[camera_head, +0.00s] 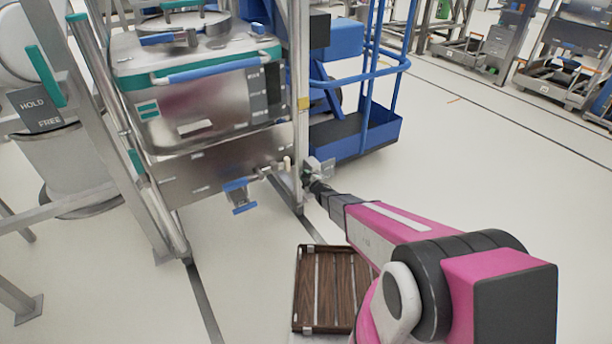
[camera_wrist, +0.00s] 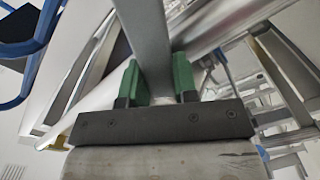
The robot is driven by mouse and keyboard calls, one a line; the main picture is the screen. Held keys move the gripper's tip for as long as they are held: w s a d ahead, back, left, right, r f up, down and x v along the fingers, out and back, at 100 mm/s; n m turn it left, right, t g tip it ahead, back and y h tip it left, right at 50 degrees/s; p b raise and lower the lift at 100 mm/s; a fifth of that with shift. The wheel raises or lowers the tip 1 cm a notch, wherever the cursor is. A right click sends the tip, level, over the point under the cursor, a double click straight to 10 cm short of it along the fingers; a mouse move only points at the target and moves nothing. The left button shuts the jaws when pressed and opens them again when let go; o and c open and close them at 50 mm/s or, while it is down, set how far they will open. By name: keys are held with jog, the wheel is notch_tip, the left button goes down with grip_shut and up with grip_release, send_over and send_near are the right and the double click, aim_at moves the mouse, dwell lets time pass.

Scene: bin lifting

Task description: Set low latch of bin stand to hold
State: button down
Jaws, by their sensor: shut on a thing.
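The bin stand is a metal frame with an upright post (camera_head: 299,90) holding a steel bin (camera_head: 200,105) with teal trim. My gripper (camera_head: 312,180) is low beside the foot of this post in the head view, and its jaws are too small to make out there. In the wrist view my gripper (camera_wrist: 157,82) has green pads on both sides of a grey metal bar (camera_wrist: 146,35), shut on it. I cannot tell whether this bar is the low latch. A small pale knob (camera_head: 287,162) sits just left of the post. A sign reads HOLD above FREE (camera_head: 40,110).
A blue pedal (camera_head: 240,195) hangs under the bin. A blue wheeled cart (camera_head: 358,135) stands right behind the post. A brown slatted crate (camera_head: 325,290) lies on the floor below my arm. The floor at right is clear; other stands (camera_head: 480,45) are farther back.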

aim_at(299, 182)
jog(key=shift+s+a+f+n, duration=0.2)
jog(key=shift+a+f+n, duration=0.05)
jog(key=shift+f+n, duration=0.85)
jog(key=shift+s+a+f+n, duration=0.15)
jog(key=shift+a+f+n, duration=0.1)
jog(key=shift+f+n, duration=0.85)
jog(key=shift+s+a+f+n, duration=0.2)
jog(key=shift+a+f+n, duration=0.05)
jog(key=shift+f+n, duration=0.85)
jog(key=shift+f, duration=0.1)
jog(key=c, duration=0.9)
grip_release()
jog(key=shift+r, duration=0.55)
jog(key=s+a+r, duration=0.2)
jog(key=s+r, duration=0.1)
jog(key=s+a+r, duration=0.5)
jog(key=r, duration=0.2)
jog(key=shift+s+a, duration=0.35)
jog(key=shift+s, duration=0.05)
